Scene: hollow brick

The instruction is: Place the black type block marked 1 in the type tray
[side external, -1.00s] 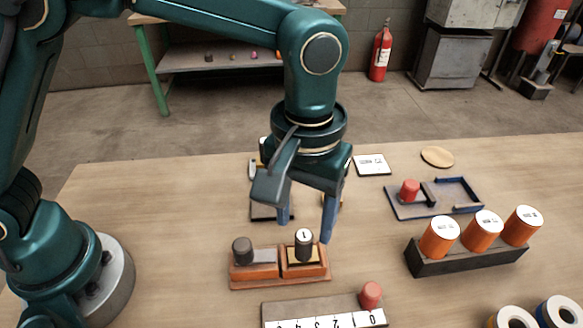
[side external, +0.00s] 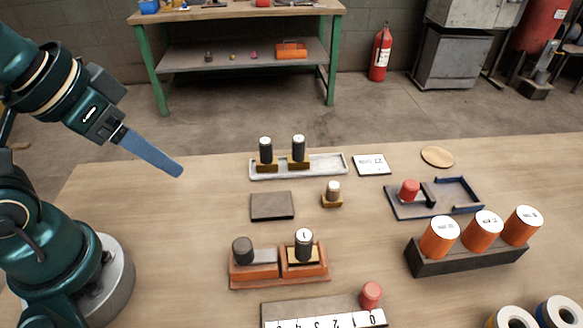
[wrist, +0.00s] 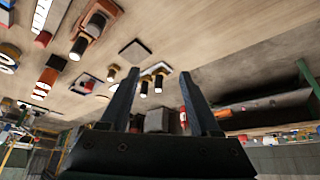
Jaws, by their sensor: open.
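The black type block marked 1 (side external: 303,242) stands upright on a brass-coloured base in the right compartment of a reddish-brown two-part tray (side external: 281,284). A dark round knob (side external: 242,250) stands in its left compartment. A long pale tray (side external: 330,167) farther back holds two other black blocks with white tops (side external: 266,149) (side external: 298,147). I cannot tell by sight which tray is named the type tray. My gripper (side external: 180,172) is empty, raised at the left, well away from the blocks. The wrist view shows its fingers apart (wrist: 160,100).
A dark square plate (side external: 272,206) and a small white-topped piece (side external: 333,193) lie between the trays. A numbered strip (side external: 323,318) is in front. A dark rack (side external: 467,257) with orange cylinders stands right. The left table area is clear.

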